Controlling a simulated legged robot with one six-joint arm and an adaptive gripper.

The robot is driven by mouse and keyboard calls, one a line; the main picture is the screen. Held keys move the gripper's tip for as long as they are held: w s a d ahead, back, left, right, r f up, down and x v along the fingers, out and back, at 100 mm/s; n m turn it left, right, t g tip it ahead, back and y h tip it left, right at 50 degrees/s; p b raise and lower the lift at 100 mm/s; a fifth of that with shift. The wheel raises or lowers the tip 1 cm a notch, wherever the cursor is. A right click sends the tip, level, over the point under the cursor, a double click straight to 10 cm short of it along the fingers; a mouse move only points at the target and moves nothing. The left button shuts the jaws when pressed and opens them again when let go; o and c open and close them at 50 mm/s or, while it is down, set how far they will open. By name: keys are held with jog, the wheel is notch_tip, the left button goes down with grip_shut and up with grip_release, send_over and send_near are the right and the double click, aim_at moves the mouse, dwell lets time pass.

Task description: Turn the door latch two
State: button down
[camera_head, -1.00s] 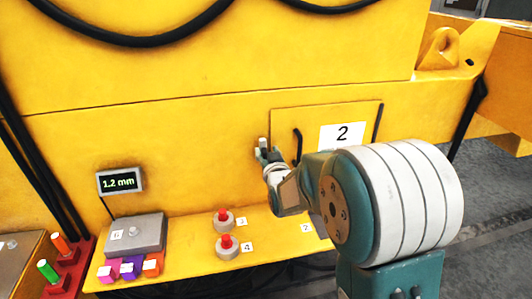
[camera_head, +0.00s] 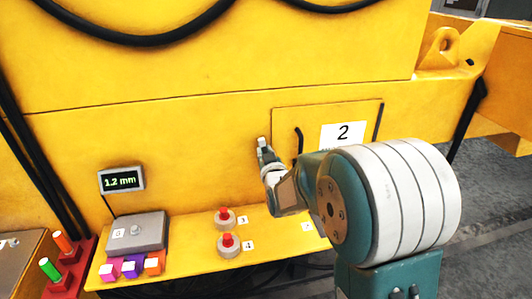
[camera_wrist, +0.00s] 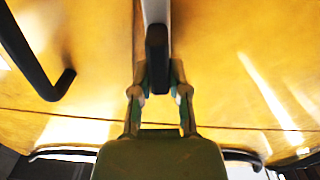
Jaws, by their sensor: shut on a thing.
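The door (camera_head: 365,115) marked 2 is a flat yellow panel, flush and closed as far as I can see. Its latch (camera_head: 263,141) is a small light-grey piece at the door's left edge. My gripper (camera_head: 265,155) is at the latch, shut on it. In the wrist view the latch (camera_wrist: 157,50) is a grey bar with a dark end, between the two fingertips of my gripper (camera_wrist: 159,85). The fingers hide its sides, and its exact turn angle is hard to tell.
A black door handle (camera_head: 299,140) stands just right of the latch; it also shows in the wrist view (camera_wrist: 38,55). Below, a yellow shelf (camera_head: 190,255) carries red-topped knobs (camera_head: 227,241), a grey box (camera_head: 137,235) and coloured blocks (camera_head: 131,267). A display (camera_head: 121,180) reads 1.2 mm.

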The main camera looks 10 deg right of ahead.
jog(key=n, duration=0.4)
jog(key=shift+w+a+n, duration=0.1)
jog(key=shift+a+n, duration=0.3)
jog(key=n, duration=0.7)
jog(key=shift+a+f, duration=0.35)
jog(key=shift+f, duration=0.05)
jog(key=shift+f+n, duration=0.15)
jog(key=shift+n, duration=0.85)
jog(key=shift+f+n, duration=0.15)
jog(key=shift+n, duration=0.85)
jog(key=c, duration=0.6)
grip_release()
jog(key=shift+f, duration=0.1)
jog(key=shift+w+a+f, duration=0.1)
jog(key=shift+w+a, duration=0.05)
jog(key=shift+a, duration=0.05)
